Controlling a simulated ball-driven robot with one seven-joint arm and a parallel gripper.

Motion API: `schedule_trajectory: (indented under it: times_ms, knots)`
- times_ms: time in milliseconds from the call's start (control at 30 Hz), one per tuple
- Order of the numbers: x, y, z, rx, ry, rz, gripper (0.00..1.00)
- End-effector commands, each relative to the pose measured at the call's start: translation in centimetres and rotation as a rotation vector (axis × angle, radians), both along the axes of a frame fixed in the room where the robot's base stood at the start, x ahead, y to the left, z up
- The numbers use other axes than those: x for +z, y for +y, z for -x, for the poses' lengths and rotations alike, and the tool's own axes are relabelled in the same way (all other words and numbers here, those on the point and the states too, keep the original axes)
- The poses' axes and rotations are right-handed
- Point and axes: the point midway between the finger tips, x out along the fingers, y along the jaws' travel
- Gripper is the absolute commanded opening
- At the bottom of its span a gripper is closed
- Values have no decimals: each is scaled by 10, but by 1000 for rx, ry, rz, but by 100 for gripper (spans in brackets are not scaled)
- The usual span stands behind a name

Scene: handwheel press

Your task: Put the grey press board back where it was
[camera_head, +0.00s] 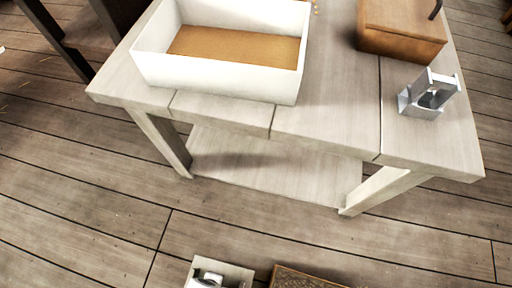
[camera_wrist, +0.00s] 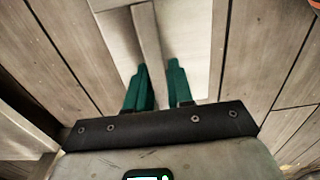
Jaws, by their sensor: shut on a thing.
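My gripper (camera_wrist: 159,82) shows in the wrist view with two green fingers. They are shut on a thin greyish bar-like edge (camera_wrist: 147,35), which runs away from between the fingertips to the top of the picture. I take it to be the grey press board seen nearly edge-on; its broad faces and far end are hidden. A pale flat surface (camera_wrist: 187,35) lies behind it. My gripper cannot be made out in the head view. No press can be made out for certain in either view.
A pale wooden table (camera_head: 325,120) with a lower shelf (camera_head: 270,170) carries a white open box (camera_head: 215,80), a brown wooden box (camera_head: 403,40) and a grey metal holder (camera_head: 412,106). A brown patterned piece (camera_head: 300,279) is cut off at the bottom edge.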

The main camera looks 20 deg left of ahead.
Motion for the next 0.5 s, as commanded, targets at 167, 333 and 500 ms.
schedule_trajectory:
  times_ms: [167, 333, 500]
  knots:
    - [-9, 8, -2, -1, -1, -1, 0]
    - [-22, 17, -2, 0, -1, -2, 0]
    - [-47, 15, -2, 1, -1, -1, 0]
